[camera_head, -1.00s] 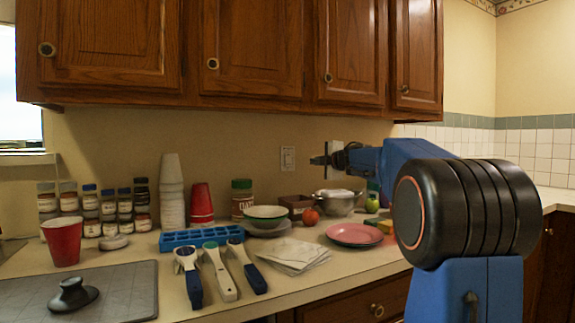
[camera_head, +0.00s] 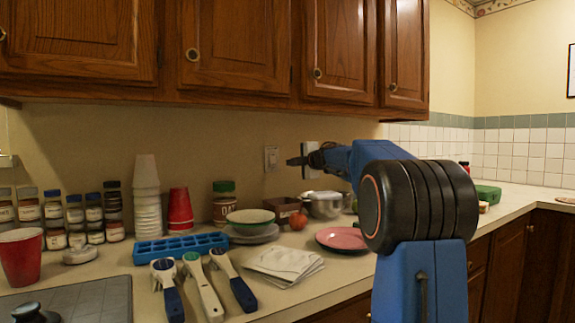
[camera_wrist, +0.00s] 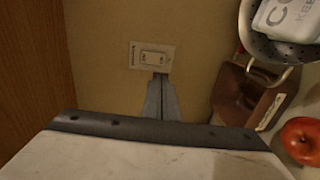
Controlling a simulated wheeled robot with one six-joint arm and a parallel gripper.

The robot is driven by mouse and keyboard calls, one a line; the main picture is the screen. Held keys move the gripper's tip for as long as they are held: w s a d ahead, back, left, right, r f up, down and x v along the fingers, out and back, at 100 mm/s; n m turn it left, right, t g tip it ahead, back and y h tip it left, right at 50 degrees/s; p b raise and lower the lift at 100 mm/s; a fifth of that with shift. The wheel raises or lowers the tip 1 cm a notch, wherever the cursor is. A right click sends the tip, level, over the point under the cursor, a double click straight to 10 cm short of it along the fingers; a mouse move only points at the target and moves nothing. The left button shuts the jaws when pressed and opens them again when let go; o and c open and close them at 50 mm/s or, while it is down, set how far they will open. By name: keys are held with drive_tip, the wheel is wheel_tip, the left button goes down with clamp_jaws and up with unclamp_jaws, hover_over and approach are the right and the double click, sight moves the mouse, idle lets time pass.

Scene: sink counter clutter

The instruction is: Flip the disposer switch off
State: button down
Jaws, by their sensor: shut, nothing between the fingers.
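A switch plate (camera_head: 271,158) is on the beige back wall, below the wooden cabinets. In the wrist view the switch plate (camera_wrist: 152,57) shows a light rocker in its middle and small lettering on its side. I cannot tell which way the rocker is set. My gripper (camera_head: 290,161) is just right of the plate in the head view. In the wrist view my gripper (camera_wrist: 160,78) has its fingers together and empty, with the tips at the plate's edge close to the rocker. I cannot tell whether they touch it.
Below stand a brown box (camera_head: 283,208), a metal colander (camera_head: 325,207), a red tomato or apple (camera_head: 298,221) and an oats jar (camera_head: 223,203). Stacked bowls (camera_head: 250,219), a pink plate (camera_head: 341,238) and a blue tray (camera_head: 180,249) cover the counter. Cabinets (camera_head: 230,50) hang above.

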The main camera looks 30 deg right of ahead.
sight(273, 165)
drive_tip(key=w, duration=0.4)
drive_tip(key=w+f, duration=0.1)
drive_tip(key=w, duration=0.7)
drive_tip(key=shift+w+a+f, duration=0.2)
drive_tip(key=shift+f, duration=0.05)
drive_tip(key=shift+w+f, duration=0.1)
drive_tip(key=shift+w, duration=0.05)
